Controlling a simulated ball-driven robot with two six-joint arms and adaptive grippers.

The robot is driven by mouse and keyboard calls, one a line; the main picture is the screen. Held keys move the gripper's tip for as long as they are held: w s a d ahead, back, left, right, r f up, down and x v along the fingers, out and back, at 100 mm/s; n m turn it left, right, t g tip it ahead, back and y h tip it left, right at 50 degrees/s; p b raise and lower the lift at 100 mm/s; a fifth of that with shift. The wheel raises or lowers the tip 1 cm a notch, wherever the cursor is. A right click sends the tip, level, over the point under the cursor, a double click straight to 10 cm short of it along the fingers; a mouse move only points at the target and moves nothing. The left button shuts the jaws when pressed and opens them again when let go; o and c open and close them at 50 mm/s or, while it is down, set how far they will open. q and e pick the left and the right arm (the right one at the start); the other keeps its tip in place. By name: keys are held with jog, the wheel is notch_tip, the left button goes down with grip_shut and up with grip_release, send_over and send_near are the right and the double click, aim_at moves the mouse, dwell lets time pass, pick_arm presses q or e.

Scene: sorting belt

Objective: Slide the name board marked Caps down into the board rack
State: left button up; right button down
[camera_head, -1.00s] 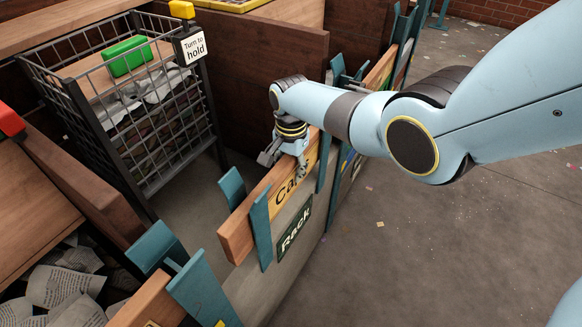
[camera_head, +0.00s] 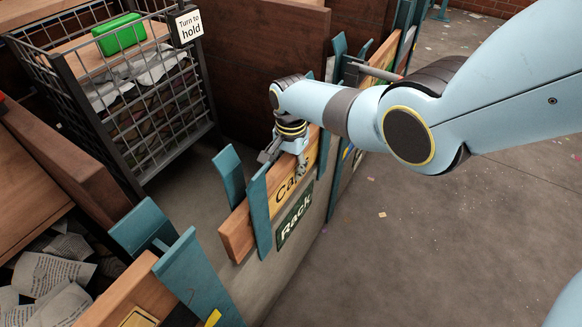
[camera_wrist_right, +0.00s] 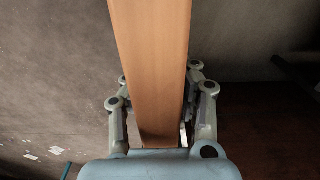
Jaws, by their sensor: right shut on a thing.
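My right gripper (camera_head: 298,160) is shut on the board's top edge from above. The right wrist view shows the board (camera_wrist_right: 150,60) running between the fingers of the right gripper (camera_wrist_right: 158,78). The board's far end is partly hidden behind my gripper and arm. My left gripper is not in view.
A wire cage cart (camera_head: 140,115) with papers and a green block (camera_head: 118,34) stands at left, with a "Turn to hold" sign (camera_head: 189,25). Other teal posts (camera_head: 192,275) hold a board at front left. The floor at right is open.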

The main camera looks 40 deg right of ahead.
jog(key=shift+w+f+b, duration=0.1)
jog(key=shift+f+b, duration=0.3)
jog(key=shift+f, duration=0.1)
jog(key=c, duration=1)
grip_release()
jog(key=shift+o, duration=0.2)
notch_tip(320, 180, up, 12)
jog(key=shift+r, duration=0.1)
